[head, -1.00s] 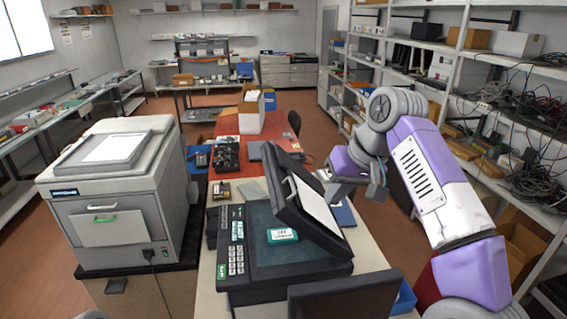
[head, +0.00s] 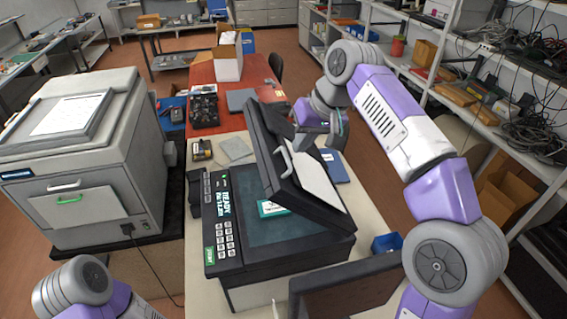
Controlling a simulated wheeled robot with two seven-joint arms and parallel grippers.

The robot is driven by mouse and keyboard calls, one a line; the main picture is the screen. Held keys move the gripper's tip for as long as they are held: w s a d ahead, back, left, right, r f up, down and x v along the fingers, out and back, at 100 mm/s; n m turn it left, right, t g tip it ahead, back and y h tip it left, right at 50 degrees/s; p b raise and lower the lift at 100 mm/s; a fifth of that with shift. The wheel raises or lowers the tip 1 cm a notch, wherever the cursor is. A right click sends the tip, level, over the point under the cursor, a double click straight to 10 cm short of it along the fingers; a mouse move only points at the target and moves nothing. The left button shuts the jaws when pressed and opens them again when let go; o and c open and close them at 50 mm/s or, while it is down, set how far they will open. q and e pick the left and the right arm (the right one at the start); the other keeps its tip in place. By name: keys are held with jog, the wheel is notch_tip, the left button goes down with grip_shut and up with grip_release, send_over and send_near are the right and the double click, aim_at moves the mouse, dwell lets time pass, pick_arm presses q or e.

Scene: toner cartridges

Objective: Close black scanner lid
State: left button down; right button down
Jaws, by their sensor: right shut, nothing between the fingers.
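The black scanner (head: 232,238) stands on the light table in the middle of the head view. A green-and-white item (head: 270,208) lies on the glass, partly hidden by the lid. My right gripper (head: 338,138) is shut and empty, behind the lid near its upper right side. I cannot tell whether it touches the lid. Only my left arm shows at the bottom left; its gripper is out of view.
A large grey copier (head: 75,165) stands to the left. A dark screen-like panel (head: 345,290) is in front of the scanner. A blue bin (head: 386,243) sits at the right table edge. Shelving with cables lines the right side.

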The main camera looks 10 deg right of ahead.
aim_at(277, 172)
jog(key=x, duration=0.4)
jog(key=shift+s+a+f+b, duration=0.15)
jog(key=shift+a+f+b, duration=0.2)
jog(key=shift+a+f, duration=0.7)
jog(key=shift+a, duration=0.3)
